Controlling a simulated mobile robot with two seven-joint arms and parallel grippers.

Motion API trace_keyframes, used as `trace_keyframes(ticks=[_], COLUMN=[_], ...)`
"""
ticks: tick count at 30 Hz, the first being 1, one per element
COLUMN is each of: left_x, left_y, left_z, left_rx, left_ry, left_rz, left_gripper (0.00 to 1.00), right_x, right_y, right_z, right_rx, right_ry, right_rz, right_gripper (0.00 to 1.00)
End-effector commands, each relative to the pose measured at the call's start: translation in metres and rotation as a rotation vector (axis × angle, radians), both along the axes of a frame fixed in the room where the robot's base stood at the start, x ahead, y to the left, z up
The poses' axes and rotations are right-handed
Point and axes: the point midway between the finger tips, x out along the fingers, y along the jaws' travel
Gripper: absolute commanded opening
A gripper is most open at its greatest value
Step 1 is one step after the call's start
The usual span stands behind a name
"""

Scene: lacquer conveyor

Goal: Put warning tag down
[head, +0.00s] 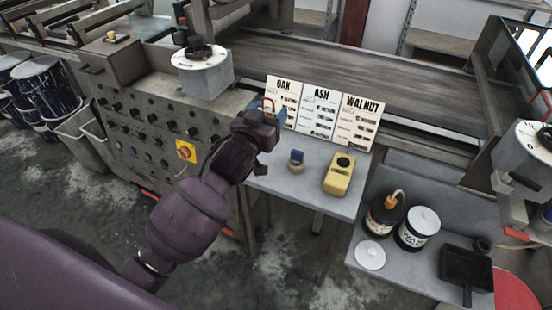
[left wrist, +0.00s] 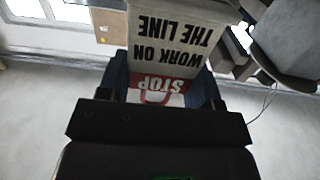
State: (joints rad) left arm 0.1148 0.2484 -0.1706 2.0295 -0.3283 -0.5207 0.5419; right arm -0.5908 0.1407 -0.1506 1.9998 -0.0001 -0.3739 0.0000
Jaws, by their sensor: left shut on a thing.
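My left gripper (head: 272,116) is shut on the warning tag, above the back left part of a small grey table (head: 310,188). In the left wrist view the warning tag (left wrist: 170,45) is a white plate with a red end. It reads "STOP" and "WORK ON THE LINE" upside down. The red end sits between the blue fingers of the left gripper (left wrist: 164,92). In the head view a red loop (head: 268,102) shows at the fingertips, in front of the OAK card; the rest of the tag is mostly hidden there. My right gripper is not in view.
OAK (head: 284,92), ASH (head: 320,110) and WALNUT (head: 356,122) cards stand along the table's back. A blue-topped knob (head: 296,156) and a yellow device (head: 340,176) stand on it. A control panel (head: 150,125) is left; a lower bench (head: 400,270) holds tins and a dustpan.

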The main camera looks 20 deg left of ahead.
Motion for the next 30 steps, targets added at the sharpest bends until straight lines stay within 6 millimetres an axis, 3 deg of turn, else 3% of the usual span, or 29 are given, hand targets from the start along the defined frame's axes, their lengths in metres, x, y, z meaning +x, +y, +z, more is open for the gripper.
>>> trace_keyframes(ticks=[1,3,12,20,30], left_x=[0.000,0.000,0.000,0.000,0.000], left_y=[0.000,0.000,0.000,0.000,0.000], left_z=[-0.017,-0.031,-0.088,-0.102,-0.142], left_rx=[-0.001,-0.001,0.000,-0.001,-0.001], left_ry=[0.007,0.007,0.005,0.000,0.003], left_rz=[0.001,0.001,0.001,0.000,0.001], left_gripper=[0.36,0.36,0.36,0.36,0.36], right_x=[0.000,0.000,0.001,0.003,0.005], right_y=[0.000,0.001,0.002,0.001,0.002], right_z=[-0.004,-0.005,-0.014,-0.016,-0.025], right_rx=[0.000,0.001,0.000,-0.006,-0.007], right_ry=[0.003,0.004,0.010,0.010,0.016], right_rz=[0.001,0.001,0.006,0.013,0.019], right_gripper=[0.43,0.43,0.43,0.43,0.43])
